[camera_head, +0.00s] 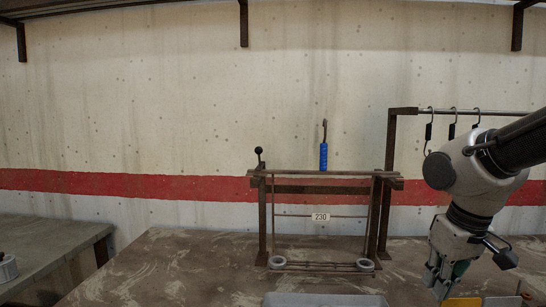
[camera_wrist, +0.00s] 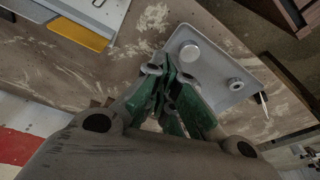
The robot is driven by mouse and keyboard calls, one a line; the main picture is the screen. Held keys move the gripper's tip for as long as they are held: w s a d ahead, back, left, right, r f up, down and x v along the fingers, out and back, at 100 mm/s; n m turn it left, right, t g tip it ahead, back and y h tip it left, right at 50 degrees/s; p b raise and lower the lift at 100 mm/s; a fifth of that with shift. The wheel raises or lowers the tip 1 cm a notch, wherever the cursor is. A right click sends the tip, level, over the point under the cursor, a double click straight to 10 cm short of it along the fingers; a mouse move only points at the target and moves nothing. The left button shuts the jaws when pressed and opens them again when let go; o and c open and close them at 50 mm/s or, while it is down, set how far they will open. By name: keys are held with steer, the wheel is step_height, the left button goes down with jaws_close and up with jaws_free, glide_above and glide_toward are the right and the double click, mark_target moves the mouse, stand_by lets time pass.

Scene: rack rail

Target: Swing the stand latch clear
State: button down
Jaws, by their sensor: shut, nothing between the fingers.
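The dark metal stand (camera_head: 262,215) is upright on the bench in the middle of the head view. A short lever with a black ball knob (camera_head: 258,151) stands up at its top left corner; it looks like the stand latch. A frame with a "230" label (camera_head: 320,217) hangs within the stand, with pale rings at its lower corners. My gripper (camera_head: 438,280) is low at the right, well apart from the stand and lever. It is shut and empty, and its green fingers also show in the wrist view (camera_wrist: 172,92). The wrist view does not clearly show the latch.
A blue-handled hook (camera_head: 323,157) rises behind the stand's top bar. A rail (camera_head: 495,112) with several hooks is at the right. A grey tray (camera_wrist: 235,85) lies under my gripper, with a yellow plate (camera_wrist: 75,31) nearby. The bench (camera_head: 170,265) left of the stand is clear.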

steer(key=w+a+m+t+y, duration=0.55)
steer(key=w+a, duration=1.15)
steer(key=a, duration=0.4)
steer(key=w+a+r+m+t+y, duration=0.1)
steer(key=r+m+t, duration=0.3)
steer(key=r, duration=0.4)
steer(key=w+a+r+m+t+y, duration=0.2)
steer(key=w+r+m+t+y, duration=0.1)
steer(key=r+m, duration=0.3)
step_height(320, 180, up, 3)
steer(key=shift+w+f+m+t, duration=0.2)
steer(key=shift+w+m+t, duration=0.15)
steer(key=shift+w+t, duration=0.3)
steer(key=shift+a, duration=0.1)
steer(key=s+a+x, duration=0.1)
steer(key=a+x, duration=0.1)
steer(key=x, duration=1)
steer(key=shift+a+r, duration=0.3)
steer(key=shift+a, duration=0.05)
